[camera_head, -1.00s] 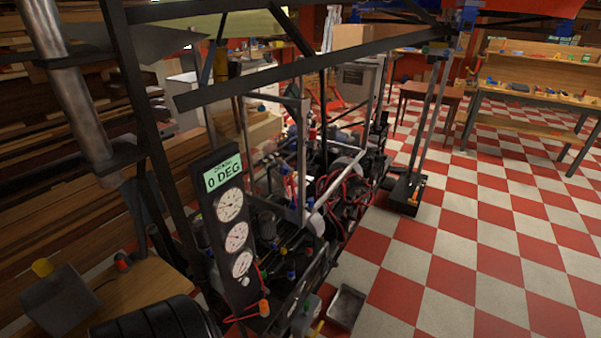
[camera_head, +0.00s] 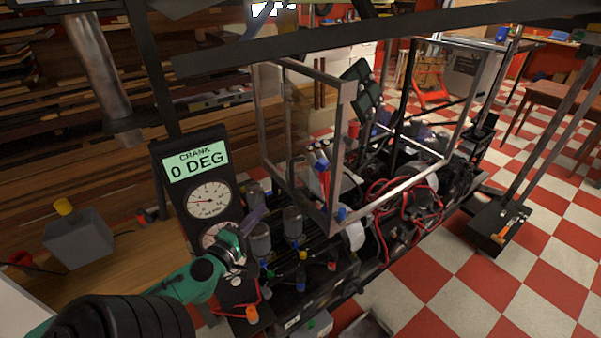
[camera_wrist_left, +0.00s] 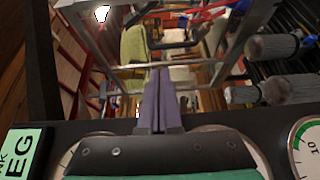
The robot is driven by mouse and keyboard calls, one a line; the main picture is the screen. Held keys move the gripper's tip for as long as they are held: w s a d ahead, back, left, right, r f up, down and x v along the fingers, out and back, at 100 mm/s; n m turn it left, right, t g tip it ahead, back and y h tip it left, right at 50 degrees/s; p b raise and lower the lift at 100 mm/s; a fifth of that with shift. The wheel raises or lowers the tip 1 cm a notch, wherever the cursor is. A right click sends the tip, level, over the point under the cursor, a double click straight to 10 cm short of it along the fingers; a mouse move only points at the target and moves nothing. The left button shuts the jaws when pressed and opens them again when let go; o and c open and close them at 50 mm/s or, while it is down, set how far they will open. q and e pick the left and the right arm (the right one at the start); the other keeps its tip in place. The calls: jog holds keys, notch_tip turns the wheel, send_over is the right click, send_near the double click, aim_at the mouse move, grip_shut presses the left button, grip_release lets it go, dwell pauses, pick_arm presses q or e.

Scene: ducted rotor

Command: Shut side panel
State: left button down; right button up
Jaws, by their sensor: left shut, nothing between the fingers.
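A clear panel in a grey metal frame (camera_head: 343,155) stands upright on the near side of the dark machine, which I take for the side panel. I cannot tell exactly how far it stands open. Metal bars of a frame also show ahead in the left wrist view (camera_wrist_left: 85,52). My left gripper (camera_head: 254,219) is shut and empty, in front of the gauge board and left of the panel, apart from it. In the left wrist view its purple fingers (camera_wrist_left: 162,88) are together, pointing toward the framed opening. My right gripper is not in view.
The gauge board (camera_head: 200,190) reading "0 DEG" stands close behind my left gripper. Grey cylinders (camera_head: 292,224) and red hoses (camera_head: 395,195) crowd the machine. A dark beam (camera_head: 330,50) crosses above.

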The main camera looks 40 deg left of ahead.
pick_arm(q)
jog(key=x, duration=1.6)
jog(key=shift+a, duration=0.1)
jog(key=w+d, duration=0.2)
jog(key=w, duration=0.1)
jog(key=shift+d+p, duration=0.1)
jog(key=shift+p, duration=0.2)
jog(key=shift+w+d, duration=0.1)
jog(key=shift+w, duration=0.05)
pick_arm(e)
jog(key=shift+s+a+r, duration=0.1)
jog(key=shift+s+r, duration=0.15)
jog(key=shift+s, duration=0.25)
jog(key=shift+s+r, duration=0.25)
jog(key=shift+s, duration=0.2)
